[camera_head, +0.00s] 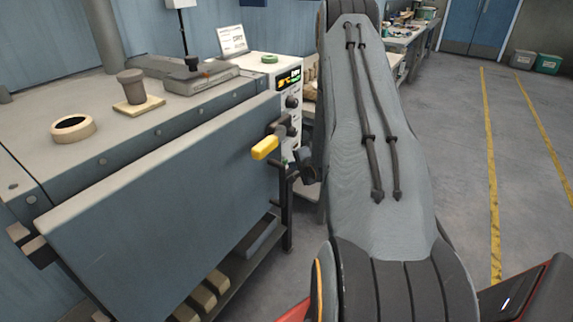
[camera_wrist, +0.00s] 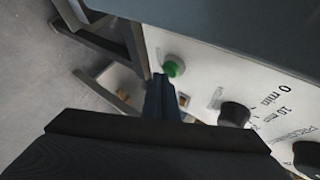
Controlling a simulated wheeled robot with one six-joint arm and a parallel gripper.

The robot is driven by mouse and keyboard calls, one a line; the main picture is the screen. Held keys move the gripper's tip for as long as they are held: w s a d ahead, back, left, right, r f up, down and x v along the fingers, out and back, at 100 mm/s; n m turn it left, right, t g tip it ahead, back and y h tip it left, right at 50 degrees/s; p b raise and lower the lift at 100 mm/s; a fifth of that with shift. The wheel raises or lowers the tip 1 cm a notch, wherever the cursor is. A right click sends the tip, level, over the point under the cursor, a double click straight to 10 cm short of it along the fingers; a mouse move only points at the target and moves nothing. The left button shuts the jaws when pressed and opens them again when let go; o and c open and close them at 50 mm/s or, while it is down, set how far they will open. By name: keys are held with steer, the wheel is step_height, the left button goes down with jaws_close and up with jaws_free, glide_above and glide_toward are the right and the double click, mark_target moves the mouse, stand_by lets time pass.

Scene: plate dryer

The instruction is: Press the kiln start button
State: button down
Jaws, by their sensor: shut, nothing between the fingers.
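The kiln (camera_head: 170,190) stands at the left in the head view, a blue-grey box with a large front door. Its white control panel (camera_head: 294,112) is on the right end, partly hidden by my arm. In the wrist view, the round green start button (camera_wrist: 173,67) sits on the white panel. My gripper (camera_wrist: 163,82) is shut and empty, its tips just below and slightly left of the button in the picture. I cannot tell whether they touch it.
A yellow door handle (camera_head: 265,147) sticks out beside the panel. Black knobs (camera_wrist: 235,113) with minute markings lie right of the button in the wrist view. A tape roll (camera_head: 73,128) lies on the kiln top. The floor at right is clear.

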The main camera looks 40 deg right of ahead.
steer(key=shift+w+a+r, duration=0.15)
steer(key=shift+w+r, duration=0.15)
steer(key=shift+w, duration=0.35)
stand_by(0.9)
steer(key=shift+s+f+p, duration=0.15)
steer(key=shift+s+p, duration=0.15)
steer(key=shift+s, duration=0.35)
steer(key=s, duration=0.1)
steer(key=s+d+p, duration=0.1)
steer(key=s, duration=0.1)
steer(key=s+d, duration=0.1)
steer(key=shift+s+d+f+p, duration=0.1)
steer(key=shift+s+p, duration=0.3)
stand_by(0.8)
